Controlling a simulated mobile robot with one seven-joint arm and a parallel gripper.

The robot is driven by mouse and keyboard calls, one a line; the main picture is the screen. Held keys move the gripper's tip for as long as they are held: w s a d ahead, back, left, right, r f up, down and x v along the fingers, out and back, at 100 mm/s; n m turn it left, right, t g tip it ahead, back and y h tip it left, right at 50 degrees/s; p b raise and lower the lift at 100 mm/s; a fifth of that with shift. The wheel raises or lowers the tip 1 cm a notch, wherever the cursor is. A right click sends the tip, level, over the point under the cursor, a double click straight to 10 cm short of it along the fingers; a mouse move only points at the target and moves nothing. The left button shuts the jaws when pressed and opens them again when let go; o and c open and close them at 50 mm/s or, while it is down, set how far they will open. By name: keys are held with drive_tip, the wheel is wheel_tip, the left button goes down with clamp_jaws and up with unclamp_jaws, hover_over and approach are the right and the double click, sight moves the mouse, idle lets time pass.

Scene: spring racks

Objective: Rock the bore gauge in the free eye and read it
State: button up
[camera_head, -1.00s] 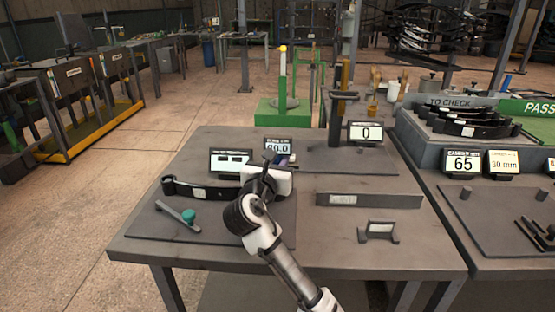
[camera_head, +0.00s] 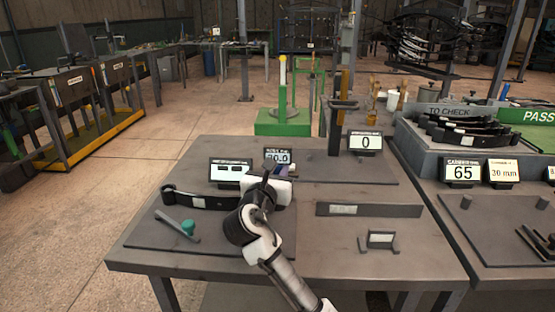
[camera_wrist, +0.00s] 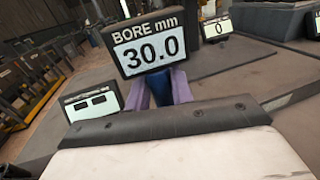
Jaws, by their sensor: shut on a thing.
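The bore gauge's screen (camera_wrist: 150,48) fills the upper middle of the wrist view and reads BORE mm 30.0. In the head view the same screen (camera_head: 277,156) stands just behind my gripper (camera_head: 268,182). In the wrist view the purple fingers of my gripper (camera_wrist: 161,92) are shut on the gauge, with a blue part showing between them. A dark leaf spring (camera_head: 207,202) lies on the table's left mat. Its left eye (camera_head: 168,190) shows; its right end is hidden behind my gripper, so I cannot see how the gauge sits there.
A display with two dashes (camera_head: 231,172) stands behind the spring; another display (camera_head: 365,141) reads 0. A tool with a teal knob (camera_head: 188,227) lies at front left. A flat bar (camera_head: 369,210) and a small cradle (camera_head: 379,240) lie to the right. The table's front right is clear.

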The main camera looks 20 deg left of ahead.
drive_tip(key=shift+f+b, duration=0.3)
drive_tip(key=shift+f, duration=0.25)
idle(0.5)
drive_tip(key=o, duration=0.9)
drive_tip(key=shift+o, duration=0.5)
drive_tip(key=o, duration=1.1)
drive_tip(key=shift+s, duration=0.1)
drive_tip(key=shift+s+d, duration=0.15)
drive_tip(key=shift+s, duration=2.6)
drive_tip(key=shift+s+d, duration=0.15)
drive_tip(key=shift+s, duration=2.55)
